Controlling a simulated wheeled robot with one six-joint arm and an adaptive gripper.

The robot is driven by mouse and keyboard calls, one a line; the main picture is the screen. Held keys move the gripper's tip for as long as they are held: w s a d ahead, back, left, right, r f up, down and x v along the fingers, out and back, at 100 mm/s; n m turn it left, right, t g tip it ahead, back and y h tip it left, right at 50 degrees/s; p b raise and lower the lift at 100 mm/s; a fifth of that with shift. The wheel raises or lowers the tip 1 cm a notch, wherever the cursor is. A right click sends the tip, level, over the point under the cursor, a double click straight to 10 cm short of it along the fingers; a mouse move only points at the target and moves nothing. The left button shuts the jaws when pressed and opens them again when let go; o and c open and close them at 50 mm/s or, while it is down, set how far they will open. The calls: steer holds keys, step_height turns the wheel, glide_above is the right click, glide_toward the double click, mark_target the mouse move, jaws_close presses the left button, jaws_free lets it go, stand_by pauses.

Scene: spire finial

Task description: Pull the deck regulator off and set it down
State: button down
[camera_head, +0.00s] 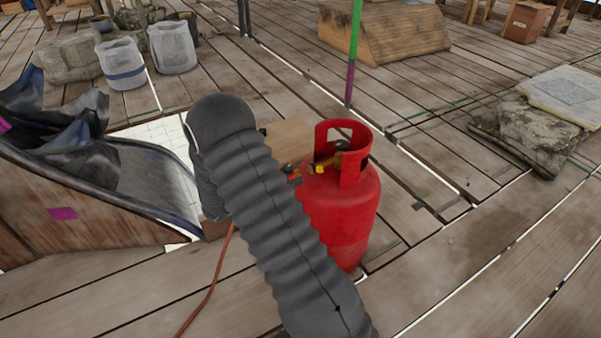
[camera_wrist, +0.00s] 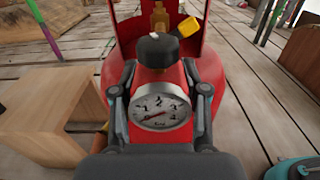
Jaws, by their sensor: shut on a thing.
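The deck regulator (camera_wrist: 160,110) is red with a round white gauge dial and fills the middle of the wrist view. My gripper (camera_wrist: 160,74) is shut on it, with one finger on each side of its red body. A black knob (camera_wrist: 160,47) shows just beyond the dial. The red gas cylinder (camera_wrist: 225,82) stands upright right behind; it also shows in the head view (camera_head: 345,215). A brass valve part and a yellow piece (camera_wrist: 187,27) sit inside its collar. I cannot tell whether the regulator is still seated on the valve. My arm covers most of the gripper in the head view.
A wooden box (camera_wrist: 50,112) stands left of the cylinder. An orange hose (camera_head: 210,287) lies on the plank deck. A curved dark panel (camera_head: 100,170) is at the left. A teal object (camera_wrist: 295,168) is at the wrist view's lower right. Bare planks lie right of the cylinder.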

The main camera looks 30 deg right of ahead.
steer(key=shift+a, duration=1.1)
stand_by(0.3)
